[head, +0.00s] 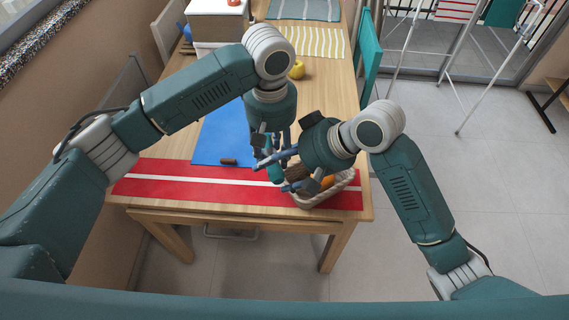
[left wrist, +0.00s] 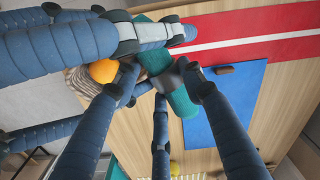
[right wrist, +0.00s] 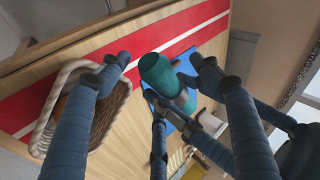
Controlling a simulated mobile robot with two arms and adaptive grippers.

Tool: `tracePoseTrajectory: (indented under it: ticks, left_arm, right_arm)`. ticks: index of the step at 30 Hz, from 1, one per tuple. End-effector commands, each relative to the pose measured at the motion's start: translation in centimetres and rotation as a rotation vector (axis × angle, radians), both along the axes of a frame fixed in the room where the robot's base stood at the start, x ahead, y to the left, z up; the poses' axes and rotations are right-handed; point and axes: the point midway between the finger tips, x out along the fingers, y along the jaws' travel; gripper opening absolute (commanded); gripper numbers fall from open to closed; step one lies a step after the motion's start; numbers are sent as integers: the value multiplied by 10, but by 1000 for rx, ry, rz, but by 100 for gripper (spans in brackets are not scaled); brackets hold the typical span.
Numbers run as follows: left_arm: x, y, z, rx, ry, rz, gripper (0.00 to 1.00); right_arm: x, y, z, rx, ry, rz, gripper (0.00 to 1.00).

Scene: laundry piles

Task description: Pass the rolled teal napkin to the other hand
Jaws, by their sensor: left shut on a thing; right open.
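The rolled teal napkin (left wrist: 174,84) is held in my left gripper (head: 276,150), above the red runner. The napkin's end also shows in the right wrist view (right wrist: 157,70), pointing toward that camera. In the head view the napkin (head: 275,172) is a small teal piece between the two grippers, mostly hidden by fingers. My left gripper's fingers (left wrist: 168,88) are closed around it. My right gripper (head: 285,173) is open, with its fingers spread close around the napkin's free end. I cannot tell whether they touch it.
A basket (head: 345,187) with an orange fruit (head: 327,182) and brown items stands at the table's front right, just under my right gripper. A red runner (head: 160,182), a blue mat (head: 215,135) and a small brown block (head: 229,161) lie left. A yellow object (head: 298,70) is farther back.

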Motion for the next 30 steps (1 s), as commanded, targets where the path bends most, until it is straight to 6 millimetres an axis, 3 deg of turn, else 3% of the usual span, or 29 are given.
tracePoseTrajectory:
  ticks: [5, 12, 16, 17, 19, 30]
  left_arm:
    - [0, 0, 0, 0, 0, 0, 14]
    - [0, -1, 0, -2, -1, 0, 14]
    - [0, -2, 0, -5, -1, 0, 14]
    - [0, -2, 0, -5, -1, -1, 46]
    - [0, -2, 0, -5, -1, -1, 60]
    - [0, -1, 5, -2, -2, 0, 62]
  right_arm:
    - [0, 0, 0, 0, 0, 0, 65]
    - [0, 1, 1, 3, 0, 2, 17]
    - [-1, 2, 2, 7, -2, 3, 16]
    - [-1, 3, 3, 7, -3, 4, 16]
    - [-1, 3, 3, 9, -2, 4, 11]
    - [0, 1, 1, 3, -1, 1, 11]
